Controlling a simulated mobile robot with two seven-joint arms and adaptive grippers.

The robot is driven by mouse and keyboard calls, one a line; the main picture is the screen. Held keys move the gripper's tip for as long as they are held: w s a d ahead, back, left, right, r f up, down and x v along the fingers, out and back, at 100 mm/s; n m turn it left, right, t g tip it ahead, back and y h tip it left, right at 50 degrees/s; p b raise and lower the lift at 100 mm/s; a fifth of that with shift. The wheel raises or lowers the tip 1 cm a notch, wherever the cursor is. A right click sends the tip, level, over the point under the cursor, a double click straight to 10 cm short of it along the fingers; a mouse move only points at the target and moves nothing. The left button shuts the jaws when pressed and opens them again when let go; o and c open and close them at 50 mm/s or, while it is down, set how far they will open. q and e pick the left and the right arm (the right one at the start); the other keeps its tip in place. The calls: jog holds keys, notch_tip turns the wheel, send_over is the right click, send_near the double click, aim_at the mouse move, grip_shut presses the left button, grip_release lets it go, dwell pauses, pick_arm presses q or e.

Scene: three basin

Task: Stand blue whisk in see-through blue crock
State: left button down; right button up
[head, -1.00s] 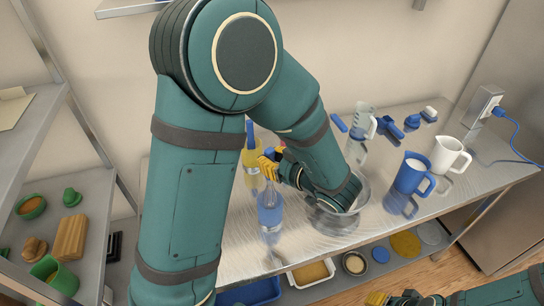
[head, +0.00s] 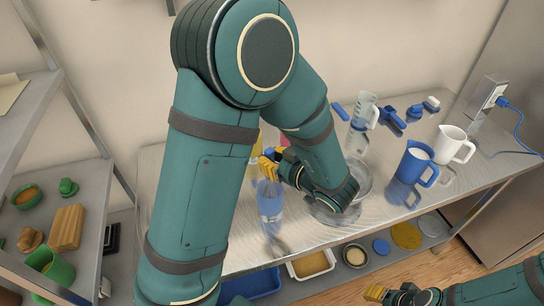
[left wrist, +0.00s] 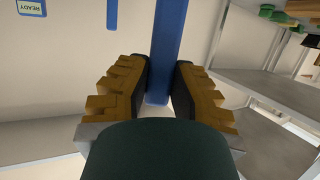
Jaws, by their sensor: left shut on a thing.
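The see-through blue crock (head: 270,208) stands on the metal table, left of the glass bowl. My left gripper (head: 268,167) is just above the crock's mouth. In the left wrist view its yellow fingers (left wrist: 159,90) are shut on the blue handle of the whisk (left wrist: 168,45). In the head view the handle is hard to make out behind the gripper and arm. Pale wires seem to show at the crock's mouth; I cannot tell whether the whisk touches its bottom. My right gripper (head: 376,294) is low at the front, its finger gap unclear.
A glass bowl (head: 345,212) sits under my left forearm. A yellow see-through crock (head: 253,160) is behind, mostly hidden. A shelf (head: 88,225) is at left.

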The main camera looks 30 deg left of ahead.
pick_arm(q)
jog(key=shift+f+b, duration=0.55)
jog(key=shift+f, duration=0.55)
jog(key=c, duration=0.9)
grip_release()
jog(key=p+v, duration=0.2)
jog(key=v, duration=0.1)
jog(key=v, duration=1.2)
